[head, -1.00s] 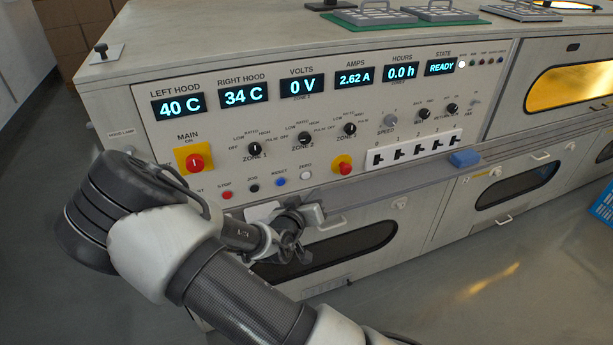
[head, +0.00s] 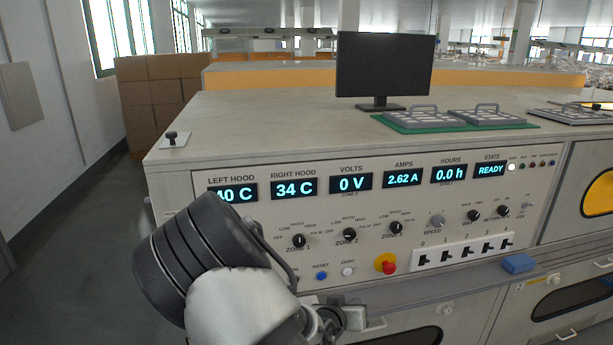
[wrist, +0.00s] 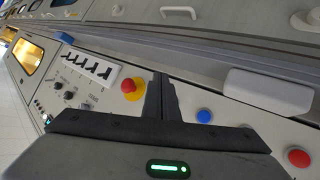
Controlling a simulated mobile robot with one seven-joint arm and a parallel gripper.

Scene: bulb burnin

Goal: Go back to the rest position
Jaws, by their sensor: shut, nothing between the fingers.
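My gripper (head: 330,322) is low in the head view, in front of the lower edge of the control panel (head: 262,215). In the wrist view my gripper (wrist: 163,82) has its two dark fingers together, with nothing between them. Behind the fingers there lie a red stop knob on a yellow base (wrist: 132,88), a blue button (wrist: 204,116) and a red button (wrist: 298,158). My arm's thick grey and white links cover the panel's lower left, including part of the LEFT HOOD display (head: 240,192).
The displays read 34 C, 0 V, 2.62 A, 0.0 h and READY. A monitor (head: 385,65) and a green mat (head: 395,124) with handled trays stand on the bench top. A blue block (head: 518,263) sits on the ledge. Boxes (head: 160,95) stand behind, with open floor at left.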

